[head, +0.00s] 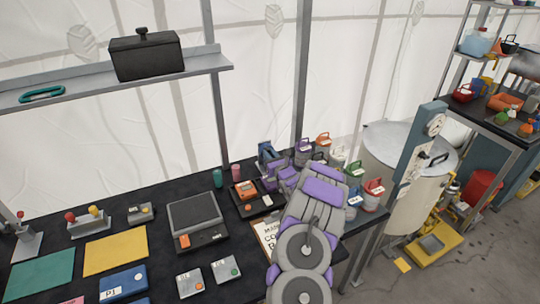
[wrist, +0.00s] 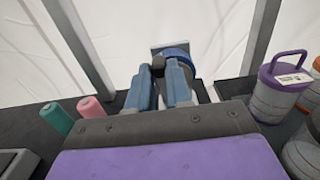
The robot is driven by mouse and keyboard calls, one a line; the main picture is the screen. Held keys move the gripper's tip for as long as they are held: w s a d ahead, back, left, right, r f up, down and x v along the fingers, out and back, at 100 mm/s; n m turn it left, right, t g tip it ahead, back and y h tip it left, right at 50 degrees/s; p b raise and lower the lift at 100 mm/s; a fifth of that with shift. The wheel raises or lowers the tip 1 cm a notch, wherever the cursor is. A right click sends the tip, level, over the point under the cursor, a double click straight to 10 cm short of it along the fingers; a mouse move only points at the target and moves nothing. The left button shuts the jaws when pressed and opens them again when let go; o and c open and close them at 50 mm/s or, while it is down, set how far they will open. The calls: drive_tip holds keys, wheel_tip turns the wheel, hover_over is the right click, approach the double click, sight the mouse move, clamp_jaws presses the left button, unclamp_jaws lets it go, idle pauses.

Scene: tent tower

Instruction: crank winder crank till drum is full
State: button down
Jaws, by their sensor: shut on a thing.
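The winder (wrist: 172,53) stands at the back of the dark bench, with a blue round part and a pale plate behind it in the wrist view. Its crank has a small black knob (wrist: 158,66). My gripper (wrist: 159,78) has its two blue-grey fingers on either side of this knob and is shut on it. The fingers cover most of the crank and the lower part of the winder. How much is wound on the drum cannot be told. In the head view my arm hides most of this spot.
A teal spool (wrist: 56,118) and a pink spool (wrist: 91,107) stand left of my gripper. Lidded canisters, one with a purple handle (wrist: 284,85), stand close on the right. A tent pole (wrist: 80,45) rises behind. A shelf with a black box (head: 146,56) hangs at upper left.

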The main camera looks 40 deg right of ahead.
drive_tip(key=shift+w+a, duration=0.1)
drive_tip(key=shift+r+b, duration=0.4)
drive_tip(key=shift+w+n, duration=0.1)
drive_tip(key=shift+n, duration=0.2)
drive_tip(key=shift+w, duration=0.1)
drive_tip(key=shift+w+a+b, duration=0.1)
drive_tip(key=shift+a+b, duration=0.05)
drive_tip(key=shift+b, duration=0.3)
drive_tip(key=shift+a+f+n+b, duration=0.1)
drive_tip(key=shift+n+b, duration=0.25)
drive_tip(key=shift+n, duration=0.05)
drive_tip(key=shift+s+a+f+n+b, duration=0.15)
drive_tip(key=shift+s+f+n+b, duration=0.05)
drive_tip(key=shift+f+n+b, duration=0.35)
drive_tip(key=shift+s, duration=0.1)
